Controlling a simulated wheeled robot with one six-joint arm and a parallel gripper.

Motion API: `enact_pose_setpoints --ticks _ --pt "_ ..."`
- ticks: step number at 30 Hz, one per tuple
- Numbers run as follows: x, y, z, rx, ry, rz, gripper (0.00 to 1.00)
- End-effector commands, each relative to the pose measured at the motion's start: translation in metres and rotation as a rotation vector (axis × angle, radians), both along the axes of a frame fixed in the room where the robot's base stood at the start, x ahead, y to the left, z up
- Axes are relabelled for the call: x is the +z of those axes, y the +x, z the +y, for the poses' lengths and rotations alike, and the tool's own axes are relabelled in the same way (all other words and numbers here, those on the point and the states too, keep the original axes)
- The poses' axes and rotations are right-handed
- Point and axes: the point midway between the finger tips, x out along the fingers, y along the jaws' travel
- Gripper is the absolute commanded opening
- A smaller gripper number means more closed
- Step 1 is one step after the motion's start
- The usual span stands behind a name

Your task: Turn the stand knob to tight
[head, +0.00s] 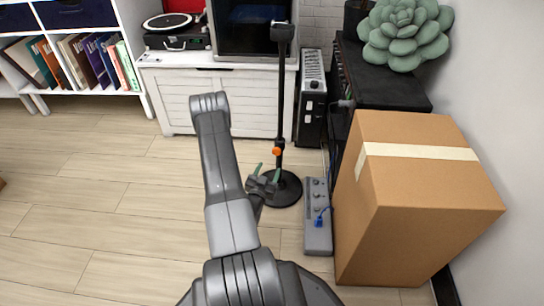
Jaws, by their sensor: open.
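The stand is a thin black pole (282,95) on a round black base (287,190), upright on the wooden floor. Its knob (276,151) is a small orange piece low on the pole. My gripper (264,171) is open, with two greenish fingertips pointing up and away, just below and in front of the knob. It looks empty. The fingers appear apart from the knob, but the depth gap is hard to judge. Whether the knob sits at tight or loose cannot be read at this size.
A grey power strip (318,228) with a blue plug lies right of the base. A large cardboard box (415,200) stands further right. A white cabinet (215,105) and a grey-black heater-like unit (312,95) stand behind the stand. The floor at left (90,200) is clear.

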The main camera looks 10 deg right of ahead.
Motion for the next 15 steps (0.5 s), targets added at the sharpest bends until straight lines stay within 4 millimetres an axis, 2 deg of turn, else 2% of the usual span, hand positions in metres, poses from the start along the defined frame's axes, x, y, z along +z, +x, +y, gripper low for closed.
enact_pose_setpoints --ticks 3,9,15 --pt "-0.002 0.024 -0.014 -0.003 0.0 -0.006 0.56" --pt "-0.002 0.058 -0.033 -0.002 0.0 -0.004 0.56" --pt "-0.001 0.078 -0.044 0.001 -0.001 -0.001 0.56"
